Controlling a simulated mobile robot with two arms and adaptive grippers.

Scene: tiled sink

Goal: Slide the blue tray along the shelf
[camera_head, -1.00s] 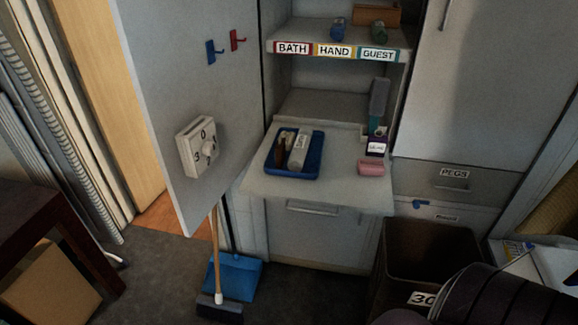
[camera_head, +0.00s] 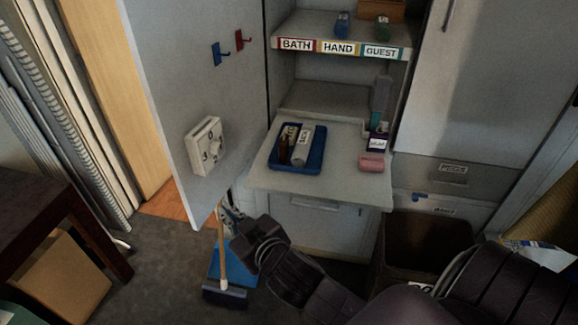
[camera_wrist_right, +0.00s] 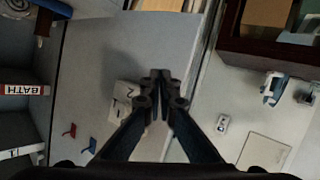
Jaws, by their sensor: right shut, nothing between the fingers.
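The blue tray (camera_head: 315,158) lies flat on the left part of the grey pull-out shelf (camera_head: 335,188) in the head view. It holds a brown bottle (camera_head: 284,150) and a pale grey bottle (camera_head: 302,146). My right gripper (camera_head: 229,213) is low and left of the shelf's front edge, near the cabinet door's bottom edge. It is apart from the tray. In the right wrist view my right gripper's fingers (camera_wrist_right: 160,76) are together and empty. The tray does not show clearly there. My left gripper is not in view.
A pink block (camera_head: 371,163) and a dark labelled box (camera_head: 378,142) stand at the shelf's right. A broom (camera_head: 222,255) and blue dustpan (camera_head: 217,266) are below. The shelf's middle is clear.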

